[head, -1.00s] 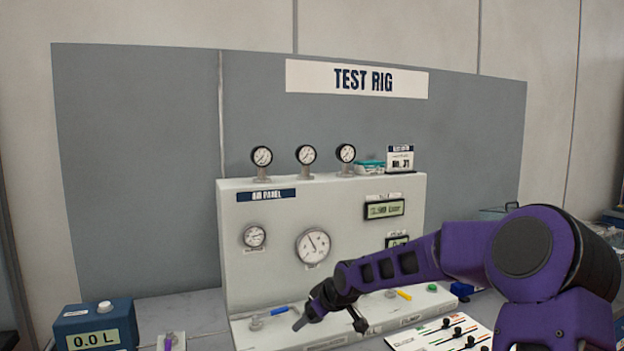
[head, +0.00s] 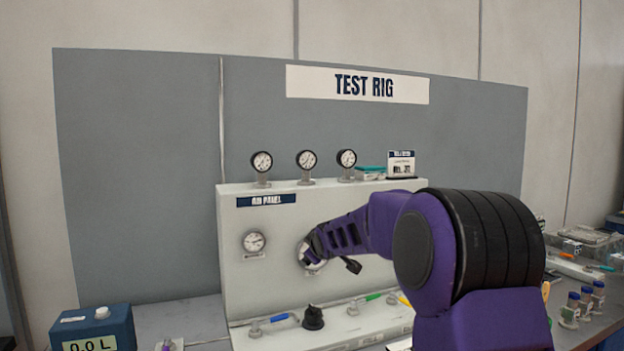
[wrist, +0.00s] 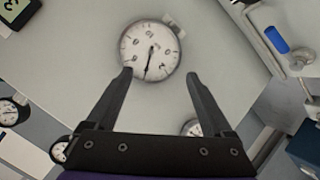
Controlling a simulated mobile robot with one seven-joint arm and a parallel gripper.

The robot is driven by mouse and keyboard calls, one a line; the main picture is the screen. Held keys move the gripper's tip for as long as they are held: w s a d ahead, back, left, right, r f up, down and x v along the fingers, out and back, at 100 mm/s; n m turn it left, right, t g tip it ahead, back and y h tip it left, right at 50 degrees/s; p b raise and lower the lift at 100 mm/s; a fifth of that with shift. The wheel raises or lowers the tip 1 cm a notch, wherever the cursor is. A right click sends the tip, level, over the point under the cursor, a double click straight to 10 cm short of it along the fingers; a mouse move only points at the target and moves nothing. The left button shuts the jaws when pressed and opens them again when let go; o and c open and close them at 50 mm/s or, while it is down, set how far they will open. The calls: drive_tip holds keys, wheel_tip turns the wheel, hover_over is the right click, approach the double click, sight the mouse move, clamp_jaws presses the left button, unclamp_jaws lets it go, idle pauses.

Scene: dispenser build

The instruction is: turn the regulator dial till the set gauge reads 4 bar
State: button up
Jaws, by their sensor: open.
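The black regulator dial (head: 313,319) stands on the sloping front ledge of the air panel, uncovered in the head view. My gripper (head: 308,262) is above it, in front of the large round gauge (head: 314,268), mostly hiding that gauge. In the wrist view my gripper (wrist: 160,75) is open and empty, its fingertips either side of the large gauge (wrist: 150,50) below its face. That gauge appears rotated, and its needle points down in the picture; its figures are too small to read surely. A smaller gauge (head: 254,242) is at left on the panel.
A blue-handled valve (head: 272,320) stands left of the dial, and a green-handled one (head: 366,299) right. Three gauges line the panel's top, including the left one (head: 262,162). A blue box with a display (head: 93,330) is at lower left.

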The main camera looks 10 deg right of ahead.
wheel_tip(320, 180, up, 19)
drive_tip(key=n+t, duration=0.1)
drive_tip(key=t, duration=0.3)
drive_tip(key=shift+a+h, duration=0.3)
drive_tip(key=shift+a, duration=0.1)
drive_tip(key=shift+a+r+t, duration=0.1)
drive_tip(key=shift+t, duration=0.2)
